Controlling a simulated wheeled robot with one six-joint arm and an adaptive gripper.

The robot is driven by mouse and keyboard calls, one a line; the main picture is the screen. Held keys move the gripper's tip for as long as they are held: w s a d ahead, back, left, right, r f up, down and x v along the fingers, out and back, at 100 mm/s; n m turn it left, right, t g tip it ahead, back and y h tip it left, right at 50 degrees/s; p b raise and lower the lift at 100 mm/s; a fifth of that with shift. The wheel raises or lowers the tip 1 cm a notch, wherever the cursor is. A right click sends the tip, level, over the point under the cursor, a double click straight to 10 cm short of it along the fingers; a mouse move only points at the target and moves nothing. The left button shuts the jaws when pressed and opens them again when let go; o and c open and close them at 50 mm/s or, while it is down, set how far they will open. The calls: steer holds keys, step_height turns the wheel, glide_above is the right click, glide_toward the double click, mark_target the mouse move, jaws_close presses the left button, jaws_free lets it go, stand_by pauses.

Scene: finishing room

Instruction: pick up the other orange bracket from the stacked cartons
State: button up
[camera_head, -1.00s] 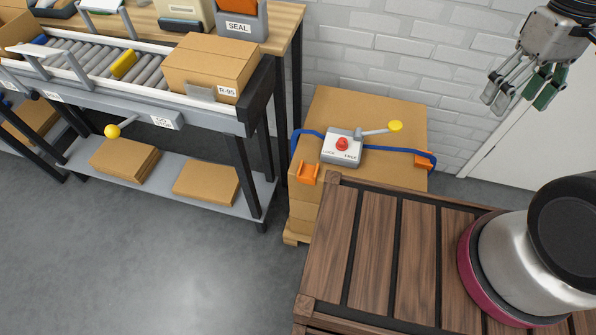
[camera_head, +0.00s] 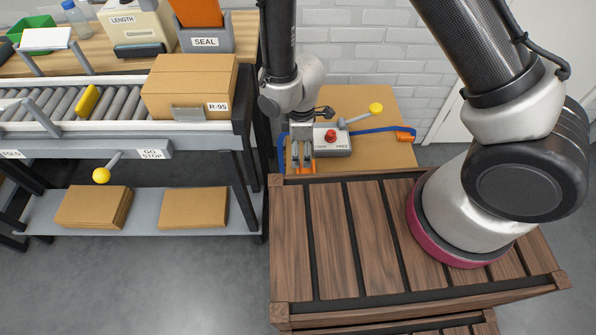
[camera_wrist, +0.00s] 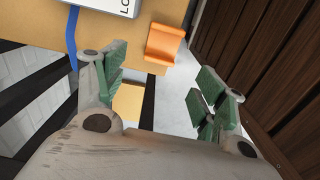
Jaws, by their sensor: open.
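One orange bracket (camera_head: 300,170) sits at the near-left edge of the stacked cartons (camera_head: 367,98). It also shows in the wrist view (camera_wrist: 165,43), upper centre, on the carton's edge. The other orange bracket (camera_head: 405,136) is at the right edge, at the end of the blue strap. My gripper (camera_head: 302,160) points down over the near-left bracket and partly covers it in the head view. In the wrist view my gripper (camera_wrist: 163,84) is open, with green pads apart and nothing between them. The near-left bracket appears just past the fingertips; whether they touch is unclear.
A lock box (camera_head: 332,143) with a red button and yellow-knobbed lever stands on the cartons beside my gripper. A blue strap (camera_head: 372,131) crosses the top. A conveyor (camera_head: 110,105) with a carton marked R-95 (camera_head: 190,86) stands left. My slatted wooden base is close in front.

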steer(key=f, duration=0.7)
steer(key=shift+s+a+f, duration=0.1)
steer(key=shift+a+f, duration=0.2)
steer(key=shift+f, duration=0.05)
steer(key=c, duration=1)
